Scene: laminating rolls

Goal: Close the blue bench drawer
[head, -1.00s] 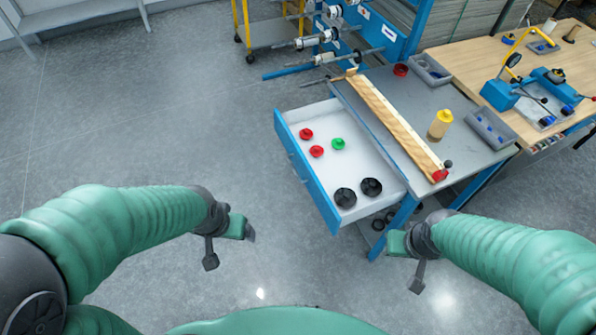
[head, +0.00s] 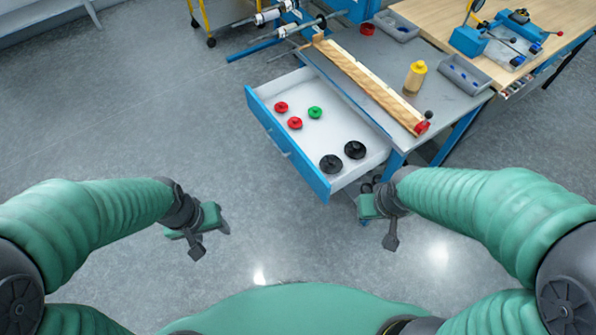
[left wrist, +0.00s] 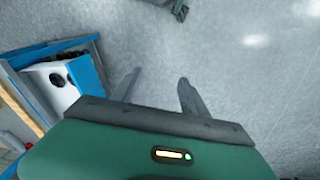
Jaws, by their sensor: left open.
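The blue bench drawer (head: 300,166) is pulled out from the left side of the grey-topped bench (head: 432,98), its blue front towards the lower left. Inside its white tray lie red discs (head: 295,123), a green disc (head: 315,112) and black discs (head: 355,150). The drawer also shows in the left wrist view (left wrist: 88,72). My left gripper (head: 205,240) is lower left of the drawer, apart from it. In the left wrist view its two fingers (left wrist: 157,90) are spread and empty. My right gripper (head: 385,225) is just below the drawer's near corner in the picture; its jaw opening is unclear.
A rack with rolls (head: 300,22) stands behind. A wooden table (head: 430,14) is at the upper right. The floor left of the drawer is clear.

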